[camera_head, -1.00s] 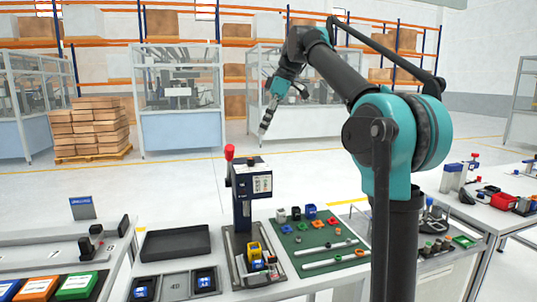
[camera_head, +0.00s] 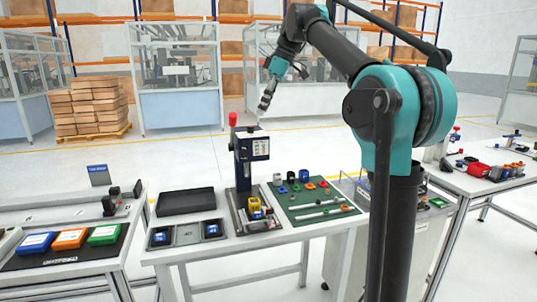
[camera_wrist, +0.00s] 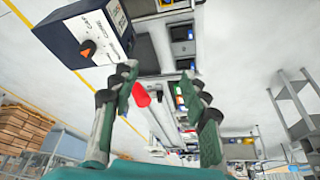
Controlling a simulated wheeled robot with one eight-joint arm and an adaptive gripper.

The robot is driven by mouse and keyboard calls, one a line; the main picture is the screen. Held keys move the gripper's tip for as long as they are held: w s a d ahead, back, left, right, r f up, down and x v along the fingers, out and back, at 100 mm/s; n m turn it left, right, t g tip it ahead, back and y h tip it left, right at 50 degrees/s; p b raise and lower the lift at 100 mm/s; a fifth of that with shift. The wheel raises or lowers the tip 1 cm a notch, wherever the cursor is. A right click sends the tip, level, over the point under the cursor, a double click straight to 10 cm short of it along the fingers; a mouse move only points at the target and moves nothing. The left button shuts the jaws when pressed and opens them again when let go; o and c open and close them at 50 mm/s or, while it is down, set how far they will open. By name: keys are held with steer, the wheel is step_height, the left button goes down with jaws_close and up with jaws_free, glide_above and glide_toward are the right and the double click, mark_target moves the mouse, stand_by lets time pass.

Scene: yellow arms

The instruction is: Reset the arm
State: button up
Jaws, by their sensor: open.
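My arm (camera_head: 340,50) reaches up and forward to the left, with its gripper (camera_head: 265,103) hanging in the air above and behind the workbench. In the wrist view my gripper (camera_wrist: 160,82) has its two fingers spread apart, with nothing held between them. A dark press-like station (camera_head: 246,165) with a red knob (camera_head: 233,119) stands on the bench below the gripper. In the wrist view the station's boxy head (camera_wrist: 92,32) fills the upper left, and the red knob (camera_wrist: 141,95) shows between the fingers, apart from them.
A left table (camera_head: 20,212) carries coloured boxes. A right table (camera_head: 478,184) holds more parts. Open floor lies behind the bench.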

steer(key=s+d+f+m+t+h, duration=0.1)
steer(key=s+d+f+m, duration=0.2)
steer(key=f, duration=0.5)
steer(key=s+d+f+m, duration=0.1)
steer(key=d+f+m, duration=0.1)
steer(key=d+f, duration=0.35)
steer(key=s+d+f+m+t+h, duration=0.1)
steer(key=s+d+f+m, duration=0.15)
steer(key=f, duration=0.75)
steer(key=s+d+f+m+h, duration=0.1)
steer(key=s+d+f+m, duration=0.3)
steer(key=s+f, duration=0.6)
steer(key=s+d+f+m+t+h, duration=0.1)
steer(key=s+d+f+m, duration=0.3)
steer(key=s+f, duration=0.6)
step_height(320, 180, down, 4)
steer(key=shift+s+d+r+m+t, duration=0.15)
steer(key=shift+s+d+m+t, duration=0.2)
steer(key=shift+d, duration=0.3)
